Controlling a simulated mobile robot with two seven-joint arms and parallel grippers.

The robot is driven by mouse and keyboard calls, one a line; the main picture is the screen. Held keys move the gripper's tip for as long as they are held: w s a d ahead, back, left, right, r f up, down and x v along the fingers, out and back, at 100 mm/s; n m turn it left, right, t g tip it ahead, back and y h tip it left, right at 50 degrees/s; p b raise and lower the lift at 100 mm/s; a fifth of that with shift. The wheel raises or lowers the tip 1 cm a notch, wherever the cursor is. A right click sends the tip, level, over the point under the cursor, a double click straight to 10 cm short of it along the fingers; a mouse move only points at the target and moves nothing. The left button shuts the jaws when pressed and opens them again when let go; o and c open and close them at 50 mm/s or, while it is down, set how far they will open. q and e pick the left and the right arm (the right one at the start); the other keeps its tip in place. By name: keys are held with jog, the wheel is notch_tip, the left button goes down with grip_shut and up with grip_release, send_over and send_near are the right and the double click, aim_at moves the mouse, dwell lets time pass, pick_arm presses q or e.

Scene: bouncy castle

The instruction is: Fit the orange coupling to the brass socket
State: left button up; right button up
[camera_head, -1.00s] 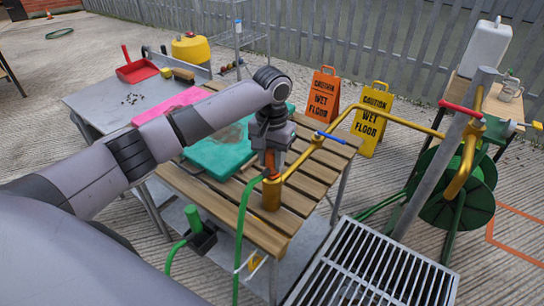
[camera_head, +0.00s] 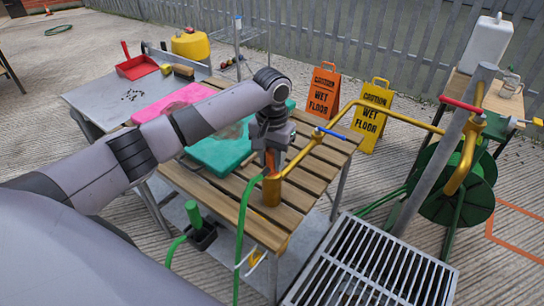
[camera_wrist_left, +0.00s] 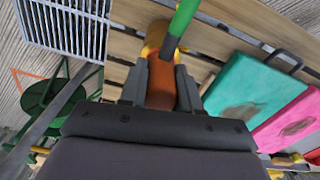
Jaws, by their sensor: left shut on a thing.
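My left gripper (camera_head: 270,160) is shut on the orange coupling (camera_wrist_left: 161,85), with one finger on each side of it in the left wrist view. The green hose (camera_head: 241,225) runs from the coupling down over the front of the bench. The brass socket (camera_head: 272,193) stands upright on the slatted bench at the end of a yellow pipe. The coupling is right at the top of the socket. The gripper and coupling partly hide the join, so I cannot tell whether they are fully seated. My right gripper is not in view.
The yellow pipe with a blue-handled valve (camera_head: 330,134) rises to the right of the socket. A teal pad (camera_head: 213,154) lies on the wooden bench (camera_head: 235,218) behind the gripper. A metal grate (camera_head: 370,270) and a green hose reel (camera_head: 459,187) stand to the right.

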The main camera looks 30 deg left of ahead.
pick_arm(q)
jog(key=shift+f, duration=0.15)
jog(key=o, duration=1.1)
jog(key=shift+c, duration=0.2)
